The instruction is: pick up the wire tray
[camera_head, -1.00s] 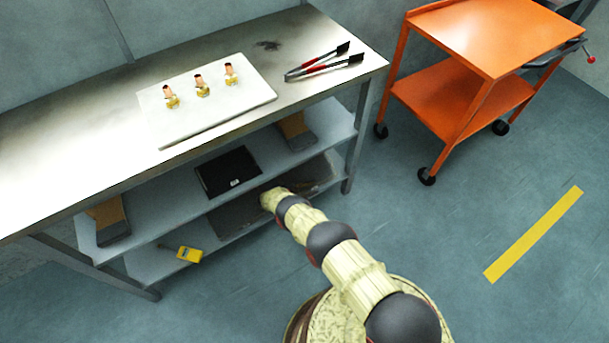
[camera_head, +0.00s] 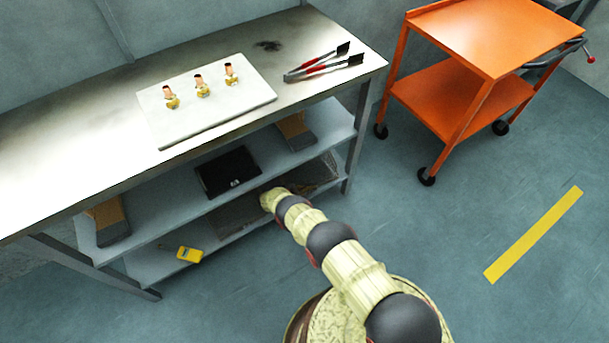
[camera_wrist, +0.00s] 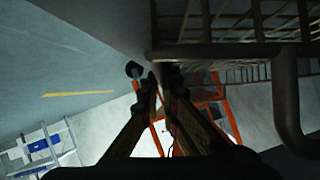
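The wire tray (camera_head: 240,213) is a dark grey mesh tray at the low shelf of the steel bench in the head view, partly hidden by my arm. In the wrist view its mesh wall and tubular rim (camera_wrist: 220,50) fill the upper right, close to the fingers. My gripper (camera_wrist: 159,77) has its fingertips nearly together at the rim's corner and looks shut on it; the exact contact is dark. In the head view my arm reaches under the bench and hides the fingers.
The middle shelf (camera_head: 160,200) lies above the tray, with a black box (camera_head: 228,172) on it. A bench leg (camera_head: 357,135) stands right of the tray. A yellow item (camera_head: 189,254) lies at the low shelf's left. An orange cart (camera_head: 470,95) stands right; floor in front is open.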

